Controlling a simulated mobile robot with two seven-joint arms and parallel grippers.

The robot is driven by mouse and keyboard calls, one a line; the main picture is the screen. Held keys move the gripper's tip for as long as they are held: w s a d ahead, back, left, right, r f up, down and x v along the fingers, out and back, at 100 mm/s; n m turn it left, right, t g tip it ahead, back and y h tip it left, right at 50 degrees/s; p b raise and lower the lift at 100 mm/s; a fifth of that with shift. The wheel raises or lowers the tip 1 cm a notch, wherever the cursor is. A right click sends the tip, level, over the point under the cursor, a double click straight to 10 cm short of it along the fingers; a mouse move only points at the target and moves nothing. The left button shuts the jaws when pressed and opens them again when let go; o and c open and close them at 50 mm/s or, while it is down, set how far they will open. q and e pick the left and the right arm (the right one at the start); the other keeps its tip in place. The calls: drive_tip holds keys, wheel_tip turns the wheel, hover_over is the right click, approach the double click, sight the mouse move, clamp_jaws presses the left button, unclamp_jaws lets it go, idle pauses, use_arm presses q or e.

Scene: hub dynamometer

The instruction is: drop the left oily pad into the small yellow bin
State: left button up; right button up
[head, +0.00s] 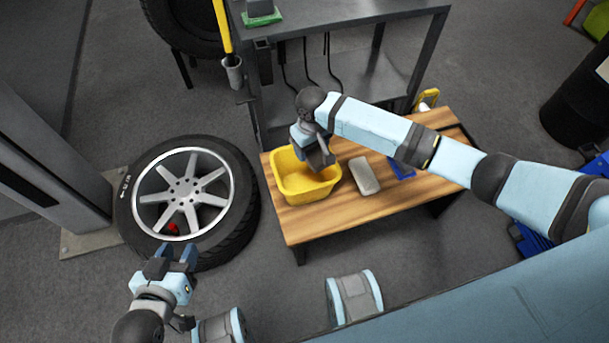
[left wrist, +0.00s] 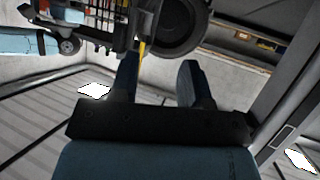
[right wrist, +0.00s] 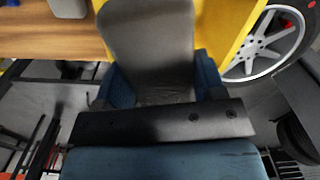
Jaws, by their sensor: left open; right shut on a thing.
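The small yellow bin (head: 286,181) stands on the left part of the wooden bench; its yellow wall also shows in the right wrist view (right wrist: 236,22). My right gripper (head: 322,156) is over the bin's right rear side, shut on a dark grey pad (right wrist: 150,40). The pad is upright between the fingers in the right wrist view. In the head view it is mostly hidden by the gripper. A second, lighter grey pad (head: 364,176) lies on the bench right of the bin. My left gripper (head: 172,260) is open and empty near the wheel, away from the bench.
The wooden bench (head: 325,217) also carries a blue item (head: 402,167) right of the lighter pad. A wheel with a tyre (head: 240,216) lies left of the bench. A grey metal table (head: 340,12) stands behind, and a black drum (head: 577,105) at the right.

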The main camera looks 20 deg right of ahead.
use_arm(q)
drive_tip(key=shift+f, duration=0.1)
use_arm(e)
drive_tip(key=o, duration=1)
use_arm(q)
drive_tip(key=a+p, duration=0.1)
drive_tip(key=p, duration=0.3)
drive_tip(key=shift+s+g+y, duration=0.15)
drive_tip(key=shift+g+y, duration=0.15)
use_arm(e)
wheel_tip(320, 180, up, 14)
drive_tip(key=shift+f, duration=0.1)
use_arm(q)
drive_tip(key=shift+d+r, duration=0.15)
drive_tip(key=shift+r, duration=0.05)
